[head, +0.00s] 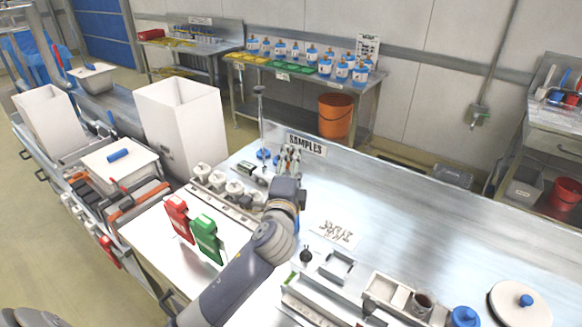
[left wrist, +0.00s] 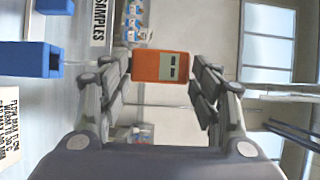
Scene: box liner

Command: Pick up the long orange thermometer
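The orange thermometer (left wrist: 160,66) shows in the left wrist view as an orange body with a grey display, between the fingertips of my left gripper (head: 289,160). Both fingers appear to touch its sides, and it seems held off the table. Only its near end shows; its long part is hidden behind that end. In the head view my left gripper is at the back of the metal table (head: 420,215), by the SAMPLES sign (head: 306,145), and I cannot make out the thermometer there. My right gripper is not in view.
A row of white containers (head: 234,188) stands left of my arm, with red (head: 179,218) and green (head: 206,240) holders in front. A tall white bin (head: 182,120) stands further left. Small loose pieces lie on a white sheet (head: 334,234). The table's right rear is largely clear.

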